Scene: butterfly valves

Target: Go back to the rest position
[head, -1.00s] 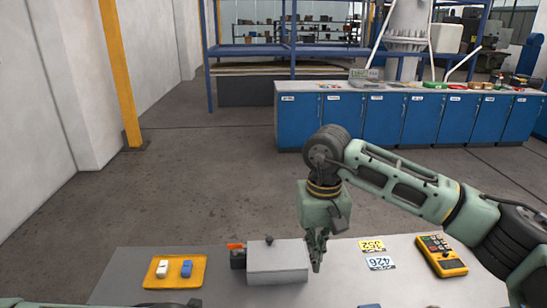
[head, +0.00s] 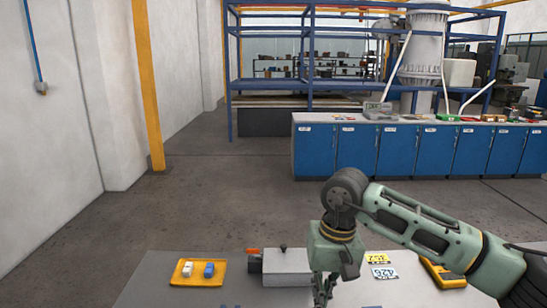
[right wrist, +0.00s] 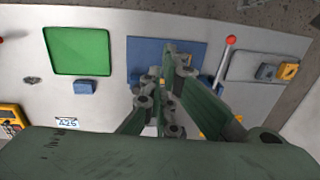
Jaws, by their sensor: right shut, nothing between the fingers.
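My right arm reaches in from the right in the head view, its gripper (head: 323,292) pointing down at the near side of the grey table (head: 160,285). It appears just in front of a grey box (head: 287,268) with a dark knob. In the right wrist view, the fingers of the right gripper (right wrist: 172,65) are closed together with nothing between them. They hang over a blue panel (right wrist: 140,55), partly hiding it. My left gripper is not in view.
A yellow tray (head: 210,280) holds a white and a blue block. Number tags (head: 378,258) and a yellow meter (head: 440,274) lie on the right. The wrist view shows a green tray (right wrist: 78,50) and a red-knobbed lever (right wrist: 231,40). Floor beyond the table is clear up to blue cabinets (head: 400,150).

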